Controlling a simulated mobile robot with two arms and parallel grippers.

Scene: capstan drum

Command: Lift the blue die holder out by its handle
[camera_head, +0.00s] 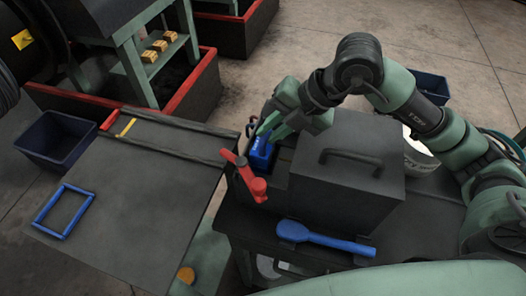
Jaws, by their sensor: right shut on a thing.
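The blue die holder (259,154) sits at the left, open end of a dark metal box (345,178), close to a red lever. My right arm reaches in from the right, over the back of the box. My right gripper (263,131) is shut on the die holder at its top. The fingers hide most of the handle, and I cannot tell whether the holder is clear of its seat. My left gripper is not in view.
A red lever (244,176) stands at the box's front left corner. A blue long-handled tool (325,239) lies in front. The flat dark plate (130,220) at left carries a blue rectangular frame (64,211). A dark blue bin (58,141) stands beyond it.

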